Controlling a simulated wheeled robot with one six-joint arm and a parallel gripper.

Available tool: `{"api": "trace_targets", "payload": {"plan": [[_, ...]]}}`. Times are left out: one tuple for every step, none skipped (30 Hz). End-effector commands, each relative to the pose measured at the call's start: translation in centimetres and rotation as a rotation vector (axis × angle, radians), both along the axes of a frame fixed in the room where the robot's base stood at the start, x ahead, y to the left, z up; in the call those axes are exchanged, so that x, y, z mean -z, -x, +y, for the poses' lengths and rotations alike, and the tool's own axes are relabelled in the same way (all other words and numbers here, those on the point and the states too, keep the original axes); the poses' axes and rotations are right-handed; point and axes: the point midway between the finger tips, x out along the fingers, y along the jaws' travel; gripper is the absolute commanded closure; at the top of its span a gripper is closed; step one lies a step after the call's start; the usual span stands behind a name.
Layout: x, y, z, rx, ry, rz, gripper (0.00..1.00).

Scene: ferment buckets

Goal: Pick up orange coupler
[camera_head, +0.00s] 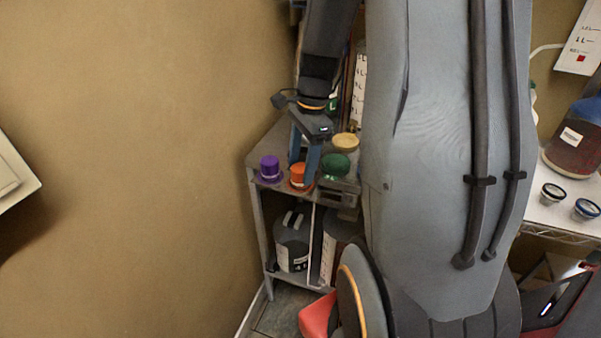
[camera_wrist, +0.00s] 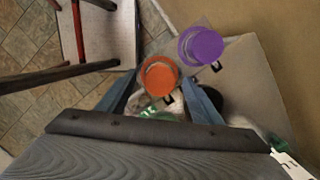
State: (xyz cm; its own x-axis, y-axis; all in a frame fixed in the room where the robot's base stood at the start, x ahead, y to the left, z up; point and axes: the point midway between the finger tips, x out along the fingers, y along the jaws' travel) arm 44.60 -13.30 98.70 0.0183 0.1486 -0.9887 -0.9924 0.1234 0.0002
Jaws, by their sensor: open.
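The orange coupler (camera_head: 299,174) stands on top of a small grey shelf stand (camera_head: 262,150), near its front edge. In the wrist view the orange coupler (camera_wrist: 159,77) lies just ahead of my gripper (camera_wrist: 160,85), roughly between the two blue fingertips. My gripper (camera_head: 303,165) is open, its fingers reaching down close around the coupler's place. Whether a finger touches it I cannot tell. A purple coupler (camera_head: 270,168) stands to the left of the orange one; in the wrist view it (camera_wrist: 201,46) is to the upper right.
A green coupler (camera_head: 336,166) stands close to the right of the orange one, with a tan-lidded item (camera_head: 346,142) behind it. A bucket (camera_head: 292,240) sits on the lower shelf. A wall (camera_head: 130,150) borders the stand. At right, a table (camera_head: 565,215) holds a dark red jug (camera_head: 577,148).

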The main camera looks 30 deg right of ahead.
Motion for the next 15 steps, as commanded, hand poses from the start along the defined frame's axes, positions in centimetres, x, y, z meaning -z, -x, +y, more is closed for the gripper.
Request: {"api": "trace_targets", "payload": {"plan": [[0.6, 0.1, 0.1, 0.000, -0.001, 0.004, 0.40], [0.9, 0.1, 0.2, 0.001, -0.001, 0.003, 0.40], [1.3, 0.1, 0.2, 0.000, -0.001, 0.004, 0.40], [1.5, 0.1, 0.2, 0.001, 0.000, 0.003, 0.40], [1.7, 0.1, 0.3, 0.000, 0.001, 0.002, 0.40], [1.9, 0.0, 0.3, 0.000, 0.001, 0.001, 0.40], [1.9, 0.0, 0.3, 0.000, 0.001, 0.001, 0.40], [2.0, 0.0, 0.3, 0.000, 0.001, 0.001, 0.40], [2.0, 0.0, 0.3, 0.000, 0.001, 0.000, 0.40], [2.0, 0.0, 0.3, 0.000, 0.001, 0.000, 0.40], [2.0, 0.0, 0.3, 0.000, 0.001, 0.000, 0.40], [2.0, 0.0, 0.3, 0.000, 0.001, 0.000, 0.40], [2.0, 0.0, 0.3, 0.000, 0.001, 0.000, 0.40], [2.0, 0.0, 0.3, 0.000, 0.001, 0.000, 0.44], [2.0, 0.0, 0.3, 0.000, 0.001, 0.000, 0.51]]}}
